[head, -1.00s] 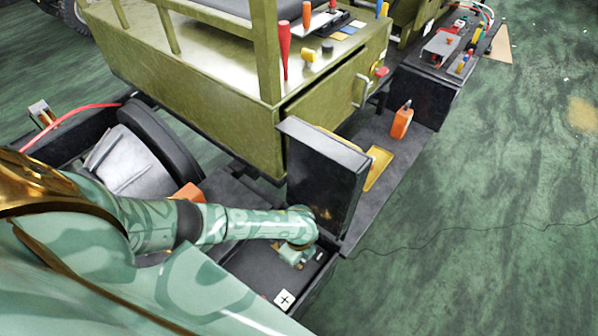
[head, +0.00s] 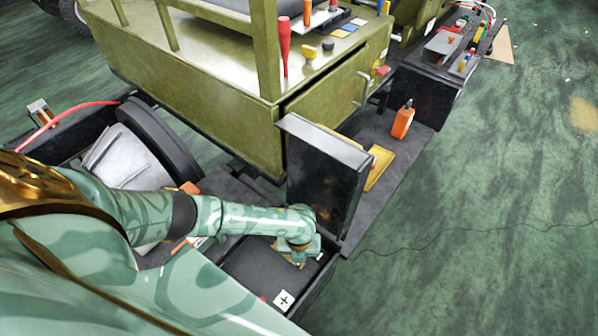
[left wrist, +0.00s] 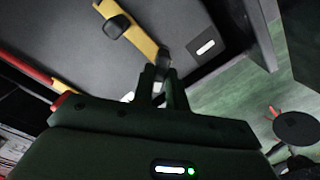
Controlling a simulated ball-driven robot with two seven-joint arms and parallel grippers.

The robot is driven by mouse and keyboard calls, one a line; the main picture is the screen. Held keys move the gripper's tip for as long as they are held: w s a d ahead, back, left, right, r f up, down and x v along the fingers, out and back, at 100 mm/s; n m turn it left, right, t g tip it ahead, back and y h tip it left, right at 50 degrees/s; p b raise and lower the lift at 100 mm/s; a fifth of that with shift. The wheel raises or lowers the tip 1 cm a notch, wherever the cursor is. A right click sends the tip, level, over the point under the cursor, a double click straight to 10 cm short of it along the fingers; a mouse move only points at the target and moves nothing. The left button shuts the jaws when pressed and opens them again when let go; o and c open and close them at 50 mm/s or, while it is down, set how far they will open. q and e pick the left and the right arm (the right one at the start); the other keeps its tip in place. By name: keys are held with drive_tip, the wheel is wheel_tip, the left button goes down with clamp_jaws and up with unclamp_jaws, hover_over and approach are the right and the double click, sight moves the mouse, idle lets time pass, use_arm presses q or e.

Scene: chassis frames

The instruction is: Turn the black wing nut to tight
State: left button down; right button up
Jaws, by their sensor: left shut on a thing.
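My left gripper (left wrist: 160,82) reaches down into a dark open box (head: 330,262) in the head view, where my own wrist hides its fingertips. In the left wrist view its two fingers are close together, shut on a small dark piece (left wrist: 162,56), apparently the black wing nut, at the end of a yellow bar (left wrist: 138,43). The nut's shape and how tight it sits cannot be told. A black knob-like piece (left wrist: 115,27) sits farther along the bar. The bar lies across a dark block (left wrist: 70,30). My right gripper is not in view.
The box's raised black lid (head: 325,178) stands just behind my left wrist. A white plus label (head: 284,300) lies on the block's near side. An olive cabinet (head: 190,100) rises behind. An orange bottle (head: 402,121) stands on the deck to the right.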

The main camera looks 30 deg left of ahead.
use_arm(q)
drive_tip(key=shift+m+b, duration=0.5)
drive_tip(key=shift+m, duration=1.8)
drive_tip(key=c, duration=1.4)
unclamp_jaws()
wheel_tip(320, 180, up, 16)
drive_tip(key=p, duration=0.6)
drive_tip(key=shift+r, duration=0.15)
